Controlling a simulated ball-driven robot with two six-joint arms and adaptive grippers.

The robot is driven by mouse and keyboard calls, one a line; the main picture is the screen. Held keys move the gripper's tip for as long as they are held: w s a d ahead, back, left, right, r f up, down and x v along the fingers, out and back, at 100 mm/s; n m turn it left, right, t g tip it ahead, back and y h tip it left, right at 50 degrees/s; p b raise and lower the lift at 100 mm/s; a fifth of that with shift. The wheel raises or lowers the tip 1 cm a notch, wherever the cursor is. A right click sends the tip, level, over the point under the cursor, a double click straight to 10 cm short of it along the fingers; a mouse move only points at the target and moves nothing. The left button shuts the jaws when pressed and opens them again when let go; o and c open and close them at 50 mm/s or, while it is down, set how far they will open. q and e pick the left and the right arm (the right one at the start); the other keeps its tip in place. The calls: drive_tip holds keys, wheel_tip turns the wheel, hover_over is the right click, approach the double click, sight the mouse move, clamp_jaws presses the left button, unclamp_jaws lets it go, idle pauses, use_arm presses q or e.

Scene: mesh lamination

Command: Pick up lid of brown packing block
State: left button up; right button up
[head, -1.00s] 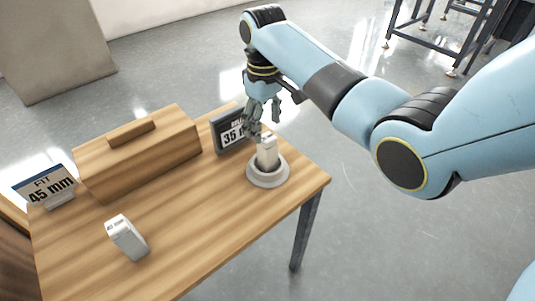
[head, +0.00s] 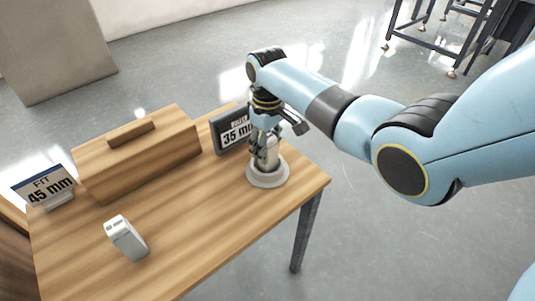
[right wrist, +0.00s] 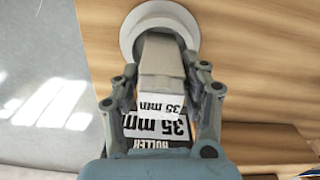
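The brown wooden packing block (head: 150,170) stands at the back left of the table. Its lid has a raised bar handle (head: 131,133) on top, and no gripper is near it. My right gripper (head: 266,158) points down over a pale block in a round grey holder (head: 268,178) at the table's right. In the right wrist view, the open fingers (right wrist: 166,74) stand on both sides of this pale block (right wrist: 162,62), labelled 35 mm, with narrow gaps visible. My left gripper is not in view.
A white block (head: 126,238) stands on the front left of the table (head: 200,235). A "FIT 45 mm" sign (head: 47,186) is at the left edge, and a dark-framed 35 mm sign (head: 231,131) stands behind the holder. The front middle of the table is clear.

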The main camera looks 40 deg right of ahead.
clamp_jaws()
